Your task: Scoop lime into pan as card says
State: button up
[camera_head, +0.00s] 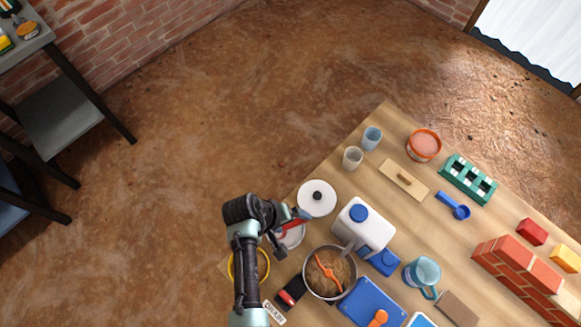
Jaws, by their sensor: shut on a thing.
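My gripper (284,228) is at the end of my arm at the table's left corner. It is shut on a red-handled tool (294,223), whose head is mostly hidden. The tool is over or beside a pale round dish (292,238), partly covered by my gripper. A steel pan (308,284) with a black-and-red handle holds brown material and an orange stirrer (327,272). A white card (274,312) with dark lettering lies near the front left; I cannot read it surely. I cannot tell which container holds lime.
A white lid (316,205) and a white jug (372,231) stand close by. A blue tray (362,304) with an orange scoop, a teal mug (421,276), cups, a blue scoop (454,205), an orange tub (424,145) and a brick wall (513,270) crowd the table.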

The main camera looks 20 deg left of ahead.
aim_at(290, 224)
jog(key=shift+r+p, duration=2.55)
jog(key=shift+r, duration=0.05)
